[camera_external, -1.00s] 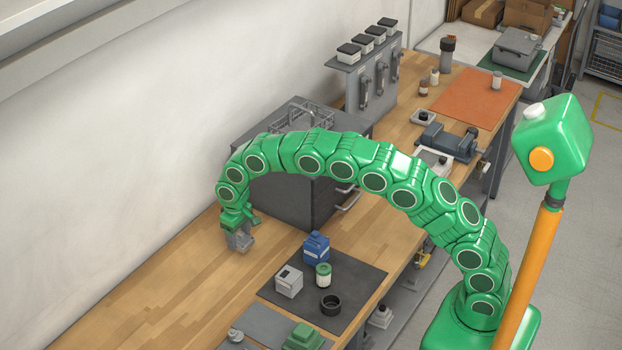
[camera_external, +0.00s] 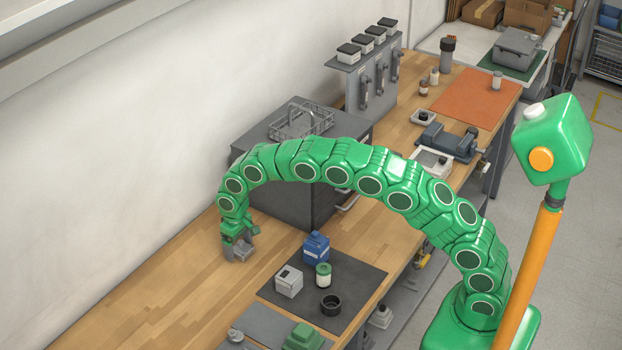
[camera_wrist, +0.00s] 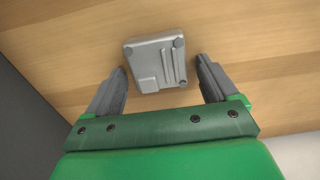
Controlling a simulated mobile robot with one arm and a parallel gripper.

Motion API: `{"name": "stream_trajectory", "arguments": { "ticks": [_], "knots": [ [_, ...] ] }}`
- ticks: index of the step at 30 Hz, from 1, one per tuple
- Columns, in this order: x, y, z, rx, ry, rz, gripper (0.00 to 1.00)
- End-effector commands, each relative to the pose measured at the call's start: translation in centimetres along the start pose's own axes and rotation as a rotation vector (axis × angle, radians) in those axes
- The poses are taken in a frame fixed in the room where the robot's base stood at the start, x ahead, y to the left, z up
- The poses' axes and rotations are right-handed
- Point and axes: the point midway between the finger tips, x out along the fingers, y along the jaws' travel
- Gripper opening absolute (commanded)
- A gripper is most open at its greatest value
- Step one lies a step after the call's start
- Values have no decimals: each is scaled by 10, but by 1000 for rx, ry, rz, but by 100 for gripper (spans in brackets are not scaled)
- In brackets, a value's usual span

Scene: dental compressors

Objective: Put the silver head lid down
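The silver head lid (camera_wrist: 155,62) is a small grey metal block with ribs and round corner bosses. It appears to lie on the bare wooden bench top, and also shows in the external view (camera_external: 243,254). My gripper (camera_external: 240,243) is low over the bench, just above the lid. In the wrist view its two grey fingers are spread on either side of the lid, with a clear gap on the right and only a narrow one on the left. The gripper is open.
A dark grey cabinet (camera_external: 272,190) with a wire basket (camera_external: 301,121) on top stands behind my gripper. A dark mat (camera_external: 355,283) with a blue container (camera_external: 316,247), a white box (camera_external: 289,282) and a black ring (camera_external: 330,304) lies to the right. Bare wood (camera_external: 165,290) extends in front and left.

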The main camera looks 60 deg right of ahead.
Motion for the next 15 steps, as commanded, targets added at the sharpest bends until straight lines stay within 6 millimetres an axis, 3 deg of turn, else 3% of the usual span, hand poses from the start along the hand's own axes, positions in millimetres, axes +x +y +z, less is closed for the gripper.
{"name": "stream_trajectory", "arguments": {
  "ticks": [9,15],
  "knots": [
    [-2,0,0,0,0,0,87],
    [-18,0,0,0,0,0,87]
  ]
}}
